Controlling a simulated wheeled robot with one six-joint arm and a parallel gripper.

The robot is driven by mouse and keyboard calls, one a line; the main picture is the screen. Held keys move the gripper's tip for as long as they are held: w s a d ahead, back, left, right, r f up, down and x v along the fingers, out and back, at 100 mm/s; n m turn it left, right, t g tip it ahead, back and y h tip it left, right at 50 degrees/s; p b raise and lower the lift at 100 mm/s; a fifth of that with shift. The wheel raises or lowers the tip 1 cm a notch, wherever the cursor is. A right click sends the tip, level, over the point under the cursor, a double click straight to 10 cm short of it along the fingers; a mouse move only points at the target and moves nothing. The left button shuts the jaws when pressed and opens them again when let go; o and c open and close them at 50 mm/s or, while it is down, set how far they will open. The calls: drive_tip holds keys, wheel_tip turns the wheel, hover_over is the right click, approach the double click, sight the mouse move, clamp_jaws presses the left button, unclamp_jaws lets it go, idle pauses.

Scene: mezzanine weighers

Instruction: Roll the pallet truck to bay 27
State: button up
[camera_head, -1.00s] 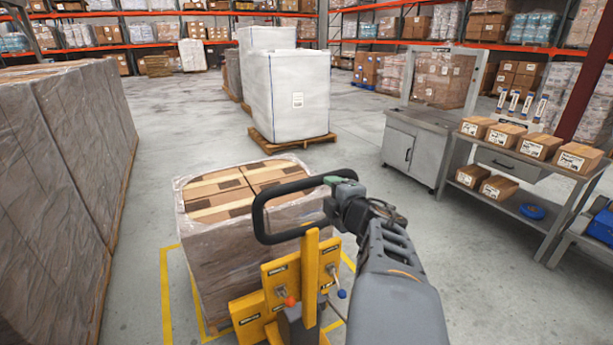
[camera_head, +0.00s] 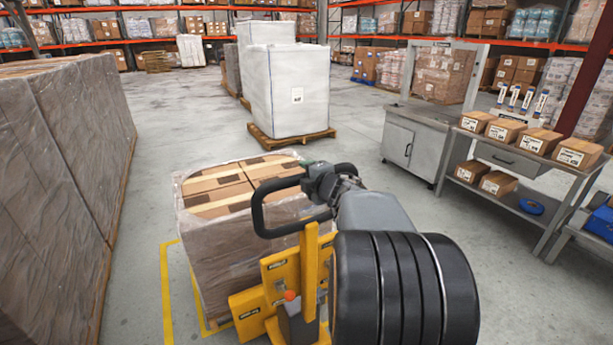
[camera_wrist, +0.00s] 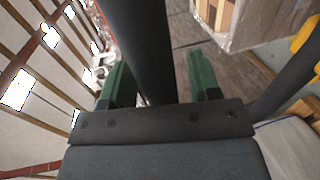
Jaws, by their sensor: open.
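The yellow pallet truck (camera_head: 310,272) stands in front of me with its black loop handle (camera_head: 257,215) raised towards me. It carries a pallet load of brown boxes (camera_head: 217,192) in clear wrap. My gripper (camera_head: 318,176) is at the upper right part of the handle loop. In the wrist view, my gripper's green fingers (camera_wrist: 160,75) are apart, with the black handle bar (camera_wrist: 140,45) running between them. Contact with the bar is not clear. My arm hides part of the truck. No bay number is readable.
Yellow floor lines (camera_head: 166,295) surround the load. A tall wrapped stack (camera_head: 60,170) stands close on the left. A white wrapped pallet load (camera_head: 290,92) stands ahead. A grey cabinet (camera_head: 408,145) and a bench with boxes (camera_head: 500,155) line the right. Open floor lies ahead left.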

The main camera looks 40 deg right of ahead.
drive_tip(key=shift+w+f, duration=0.1)
drive_tip(key=shift+w, duration=0.4)
drive_tip(key=shift+c, duration=0.3)
clamp_jaws()
